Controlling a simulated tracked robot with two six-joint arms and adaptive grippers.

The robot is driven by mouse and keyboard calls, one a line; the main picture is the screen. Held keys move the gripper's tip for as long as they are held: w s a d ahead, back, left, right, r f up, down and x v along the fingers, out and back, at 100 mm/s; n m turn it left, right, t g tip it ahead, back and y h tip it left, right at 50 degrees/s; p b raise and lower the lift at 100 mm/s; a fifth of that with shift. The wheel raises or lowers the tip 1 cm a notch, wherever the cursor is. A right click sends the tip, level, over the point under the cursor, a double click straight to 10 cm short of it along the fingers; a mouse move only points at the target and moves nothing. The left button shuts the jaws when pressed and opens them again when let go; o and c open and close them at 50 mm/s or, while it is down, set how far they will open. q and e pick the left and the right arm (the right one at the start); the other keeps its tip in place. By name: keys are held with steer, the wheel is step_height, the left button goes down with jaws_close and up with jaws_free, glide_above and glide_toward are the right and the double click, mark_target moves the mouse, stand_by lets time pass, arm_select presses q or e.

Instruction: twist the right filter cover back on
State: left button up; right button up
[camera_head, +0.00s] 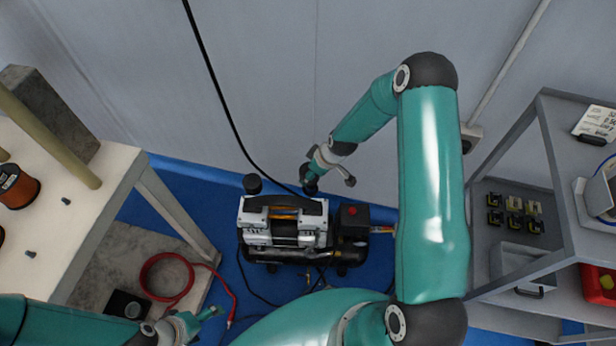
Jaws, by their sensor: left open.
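The compressor (285,225), silver and black, stands on the blue floor by the wall.
A white table (75,215) with a copper wire spool (17,187) stands on the left. A red hose (170,290) lies coiled below it. A black cable (222,95) hangs down the wall to the compressor. A grey shelf (520,250) stands close to my right arm.

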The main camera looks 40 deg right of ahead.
steer(key=shift+f+n+b, duration=0.15)
steer(key=shift+n+b, duration=0.75)
steer(key=shift+b, duration=0.35)
steer(key=shift+n+y+b, duration=0.4)
steer(key=shift+n+b, duration=0.1)
steer(key=shift+n, duration=0.1)
steer(key=shift+d+n+g, duration=0.1)
steer(key=shift+n+g, duration=0.3)
steer(key=shift+n, duration=0.4)
steer(key=shift+r+n+g+y+p, duration=0.25)
steer(key=shift+n+y+p, duration=0.25)
steer(key=shift+n, duration=0.3)
steer(key=shift+f+n, duration=0.35)
steer(key=shift+n, duration=0.05)
steer(key=shift+f+b, duration=1)
steer(key=shift+f, duration=0.6)
steer(key=shift+f+b, duration=1.45)
steer(key=shift+b, duration=0.6)
steer(key=shift+s+d+b, duration=0.1)
steer(key=shift+d+b, duration=0.05)
steer(key=shift+b, duration=0.4)
steer(key=shift+b, duration=0.45)
